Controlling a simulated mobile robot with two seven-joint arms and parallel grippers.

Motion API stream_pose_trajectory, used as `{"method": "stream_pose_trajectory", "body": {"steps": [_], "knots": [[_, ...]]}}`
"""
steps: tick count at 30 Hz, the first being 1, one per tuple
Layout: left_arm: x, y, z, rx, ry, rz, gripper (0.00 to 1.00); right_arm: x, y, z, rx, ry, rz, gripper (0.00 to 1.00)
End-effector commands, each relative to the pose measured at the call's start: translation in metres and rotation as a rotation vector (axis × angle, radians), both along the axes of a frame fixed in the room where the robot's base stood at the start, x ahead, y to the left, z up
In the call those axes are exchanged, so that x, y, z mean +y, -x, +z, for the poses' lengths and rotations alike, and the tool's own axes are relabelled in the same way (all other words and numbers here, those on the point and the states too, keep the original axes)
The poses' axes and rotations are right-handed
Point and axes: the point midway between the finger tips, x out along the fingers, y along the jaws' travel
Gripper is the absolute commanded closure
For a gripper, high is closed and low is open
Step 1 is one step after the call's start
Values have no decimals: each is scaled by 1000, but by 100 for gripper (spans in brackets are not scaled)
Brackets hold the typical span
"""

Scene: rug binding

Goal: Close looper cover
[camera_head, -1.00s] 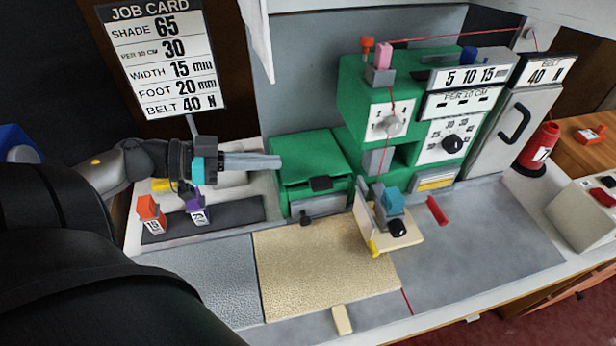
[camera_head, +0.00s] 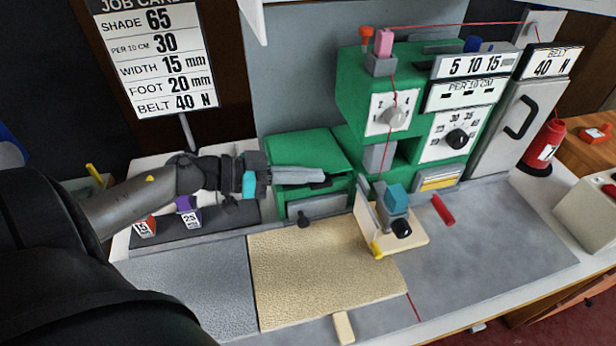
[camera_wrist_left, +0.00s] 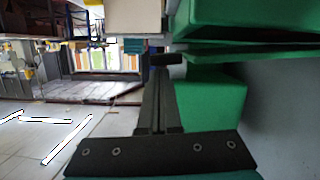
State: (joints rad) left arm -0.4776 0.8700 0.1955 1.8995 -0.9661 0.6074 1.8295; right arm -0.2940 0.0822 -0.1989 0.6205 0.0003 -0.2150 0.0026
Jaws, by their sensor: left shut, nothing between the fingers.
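The green looper housing with its cover (camera_head: 300,150) stands left of the main green machine head. A dark gap shows under the cover's front edge, so it looks ajar. A grey panel (camera_head: 318,207) is below it. My left gripper (camera_head: 323,175) is shut and empty, its fingertips at the front of the cover, where they hide most of the black handle. In the left wrist view the shut fingers (camera_wrist_left: 157,82) point at the black handle (camera_wrist_left: 168,59), with green panels (camera_wrist_left: 215,95) beside it. I cannot tell whether they touch. My right gripper is not in view.
A presser foot assembly (camera_head: 397,200) with a black knob stands to the right. A beige rug piece (camera_head: 320,275) lies in front. The grey table at the right front is mostly clear.

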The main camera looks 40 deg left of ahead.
Motion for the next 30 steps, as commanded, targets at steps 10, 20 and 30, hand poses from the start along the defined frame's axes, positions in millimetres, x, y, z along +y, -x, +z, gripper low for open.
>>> {"method": "stream_pose_trajectory", "body": {"steps": [10, 20, 30], "knots": [[0, 0, -3, 0, 1, 1, 100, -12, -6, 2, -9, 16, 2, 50], [-4, 4, -27, -1, 1, 0, 100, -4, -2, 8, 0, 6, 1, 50], [-4, 4, -27, 1, -1, 0, 100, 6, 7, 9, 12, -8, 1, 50]]}}
